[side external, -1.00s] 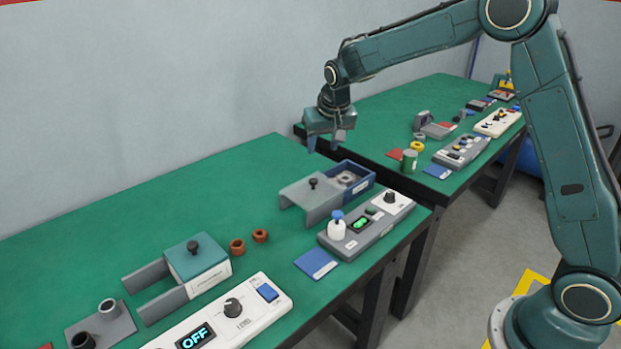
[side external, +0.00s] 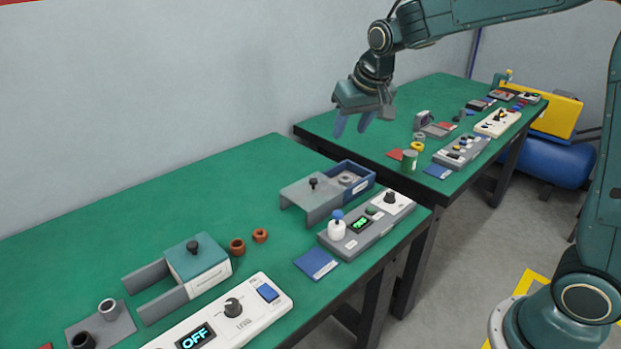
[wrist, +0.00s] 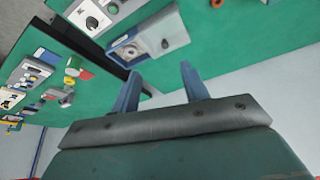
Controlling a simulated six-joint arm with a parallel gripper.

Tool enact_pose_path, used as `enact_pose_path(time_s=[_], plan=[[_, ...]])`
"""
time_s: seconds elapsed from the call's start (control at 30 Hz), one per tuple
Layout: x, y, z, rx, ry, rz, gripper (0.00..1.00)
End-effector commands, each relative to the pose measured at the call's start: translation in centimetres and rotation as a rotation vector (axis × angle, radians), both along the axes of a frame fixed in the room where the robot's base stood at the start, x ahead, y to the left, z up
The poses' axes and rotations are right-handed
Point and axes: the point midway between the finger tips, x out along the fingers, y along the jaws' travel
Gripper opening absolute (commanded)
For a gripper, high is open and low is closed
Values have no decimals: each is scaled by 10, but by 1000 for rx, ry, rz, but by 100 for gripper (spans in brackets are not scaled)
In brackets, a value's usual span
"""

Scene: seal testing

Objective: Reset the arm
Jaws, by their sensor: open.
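My gripper (side external: 352,125) is open and empty, with its two blue fingers apart. In the side external view it hangs in the air above the gap between the two green tables. In the wrist view the gripper (wrist: 157,82) shows both fingers spread with nothing between them. Below it on the near table is a blue box (side external: 362,187) with a grey sliding cover (side external: 312,197) and a round grey part inside. The box also shows in the wrist view (wrist: 172,33).
A grey control panel (side external: 366,228) with a lit green display stands beside the box. A white panel (side external: 262,300) reads OFF. Brown rings (side external: 238,247) and a teal-lidded block (side external: 197,258) lie left. The far table (side external: 400,110) holds several small devices. The near table's back is clear.

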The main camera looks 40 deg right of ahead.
Motion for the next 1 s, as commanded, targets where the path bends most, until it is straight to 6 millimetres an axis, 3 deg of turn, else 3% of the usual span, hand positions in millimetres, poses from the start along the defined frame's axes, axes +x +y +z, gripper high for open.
enact_pose_path(time_s=[0.2, 0.47, 0.77, 1.0], plan=[[-54, 7, 27, 0, -16, 52, 45], [-118, 14, 44, -2, -34, 114, 45], [-191, 22, 47, -10, -52, 187, 45], [-244, 27, 36, -19, -67, 245, 45]])
